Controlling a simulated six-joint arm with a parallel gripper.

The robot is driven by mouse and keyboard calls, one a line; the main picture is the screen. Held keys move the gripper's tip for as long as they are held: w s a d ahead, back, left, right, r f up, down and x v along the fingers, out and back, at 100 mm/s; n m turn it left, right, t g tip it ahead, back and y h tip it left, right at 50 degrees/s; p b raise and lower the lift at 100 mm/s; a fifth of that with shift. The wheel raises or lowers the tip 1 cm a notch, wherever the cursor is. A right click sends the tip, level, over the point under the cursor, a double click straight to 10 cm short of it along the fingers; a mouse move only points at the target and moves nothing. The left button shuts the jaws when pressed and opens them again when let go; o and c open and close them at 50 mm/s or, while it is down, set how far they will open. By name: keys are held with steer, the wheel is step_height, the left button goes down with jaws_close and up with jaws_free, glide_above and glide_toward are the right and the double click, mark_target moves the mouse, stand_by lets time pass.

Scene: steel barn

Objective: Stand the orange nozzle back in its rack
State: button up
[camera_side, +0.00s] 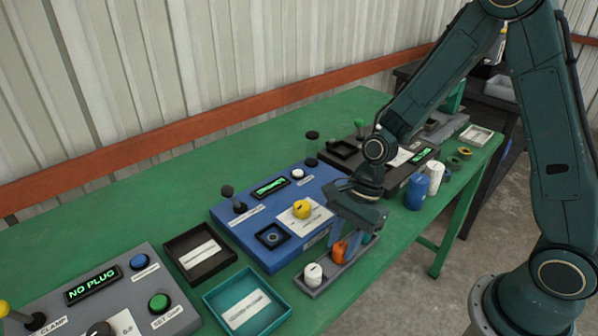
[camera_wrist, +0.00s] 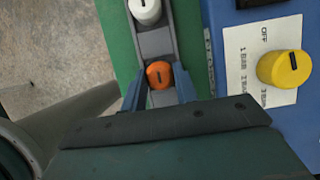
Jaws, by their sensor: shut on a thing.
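The orange nozzle (camera_side: 339,251) is upright between the fingers of my gripper (camera_side: 345,240), at the middle of the grey rack (camera_side: 322,288). In the wrist view the orange nozzle (camera_wrist: 159,74) shows its dark-slotted top between the two blue fingers of my gripper (camera_wrist: 159,88), which is shut on it. The rack (camera_wrist: 155,43) runs beneath it. I cannot tell whether the nozzle's lower end is seated in the rack or just above it. A white nozzle (camera_side: 313,274) stands in the rack's near end, and also shows in the wrist view (camera_wrist: 145,10).
A blue unit (camera_side: 240,222) with a yellow knob (camera_side: 302,209) stands close behind the rack. A teal tray (camera_side: 282,297) and a black tray (camera_side: 170,245) lie to the left. Blue (camera_side: 415,193) and white (camera_side: 434,178) cylinders stand to the right. Green table is clear at back left.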

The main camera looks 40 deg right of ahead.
steer(key=shift+f, duration=0.15)
steer(key=o, duration=0.9)
steer(key=shift+o, duration=0.2)
steer(key=v, duration=1.2)
steer(key=s+d+r+n+t+h, duration=0.4)
steer(key=s+r+n, duration=0.8)
steer(key=n, duration=0.6)
steer(key=shift+s+d+t, duration=0.2)
steer(key=shift+s+t, duration=0.6)
steer(key=shift+s, duration=0.55)
